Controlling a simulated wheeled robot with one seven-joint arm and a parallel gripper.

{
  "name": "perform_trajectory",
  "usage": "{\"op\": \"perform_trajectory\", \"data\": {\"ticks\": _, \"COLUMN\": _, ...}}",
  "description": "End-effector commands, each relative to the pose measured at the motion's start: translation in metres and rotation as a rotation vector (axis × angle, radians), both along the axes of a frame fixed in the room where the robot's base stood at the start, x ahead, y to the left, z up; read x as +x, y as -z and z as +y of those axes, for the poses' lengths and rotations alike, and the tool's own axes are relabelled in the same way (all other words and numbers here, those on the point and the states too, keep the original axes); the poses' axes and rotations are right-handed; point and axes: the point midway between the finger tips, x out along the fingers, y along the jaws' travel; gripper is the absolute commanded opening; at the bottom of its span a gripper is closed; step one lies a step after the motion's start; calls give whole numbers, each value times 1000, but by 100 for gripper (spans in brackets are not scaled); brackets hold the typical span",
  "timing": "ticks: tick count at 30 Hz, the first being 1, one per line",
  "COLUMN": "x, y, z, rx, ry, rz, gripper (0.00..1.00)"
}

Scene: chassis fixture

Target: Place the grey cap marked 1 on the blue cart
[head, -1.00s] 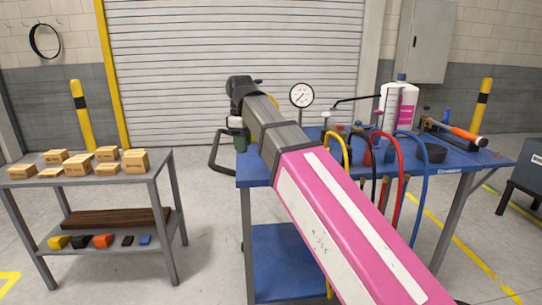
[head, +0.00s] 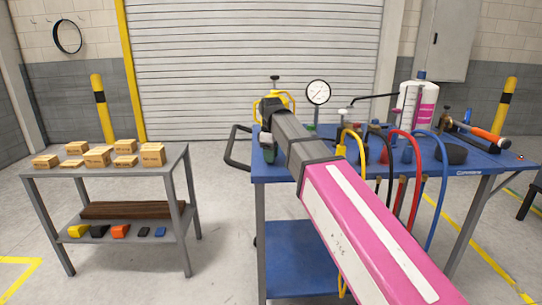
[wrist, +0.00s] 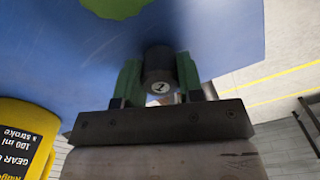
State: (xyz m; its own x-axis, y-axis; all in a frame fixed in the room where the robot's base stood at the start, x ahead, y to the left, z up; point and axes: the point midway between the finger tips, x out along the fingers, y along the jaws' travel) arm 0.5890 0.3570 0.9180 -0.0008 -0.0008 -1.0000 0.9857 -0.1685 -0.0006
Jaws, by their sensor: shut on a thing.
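The dark grey cap (wrist: 158,72) marked 1 sits between the green fingers of my gripper (wrist: 158,80) in the wrist view. My gripper is shut on it. The blue cart's top (wrist: 60,55) fills the background there. In the head view, my gripper (head: 268,150) points down at the left end of the blue cart (head: 485,163). The cap is hidden in that view. I cannot tell whether it touches the cart's top.
A yellow container (wrist: 22,130) with a label stands beside my gripper. A gauge (head: 318,93), coloured hoses (head: 408,180), a white-and-pink bottle (head: 415,105) and a hammer (head: 482,133) crowd the cart. A grey table (head: 60,172) with several boxes stands left.

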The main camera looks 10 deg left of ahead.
Motion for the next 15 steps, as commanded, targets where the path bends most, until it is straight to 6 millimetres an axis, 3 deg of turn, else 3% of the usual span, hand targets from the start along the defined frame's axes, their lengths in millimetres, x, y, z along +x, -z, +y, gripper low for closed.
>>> {"op": "perform_trajectory", "data": {"ticks": 11, "x": 0, "y": 5, "z": 0, "rx": 0, "ry": 0, "rz": -1, "gripper": 2}}
{"op": "perform_trajectory", "data": {"ticks": 12, "x": 0, "y": 5, "z": 0, "rx": 1, "ry": 0, "rz": -1, "gripper": 41}}
{"op": "perform_trajectory", "data": {"ticks": 14, "x": 0, "y": 5, "z": 0, "rx": 1, "ry": 0, "rz": -1, "gripper": 61}}
{"op": "perform_trajectory", "data": {"ticks": 15, "x": 0, "y": 5, "z": 0, "rx": 1, "ry": 0, "rz": -1, "gripper": 61}}
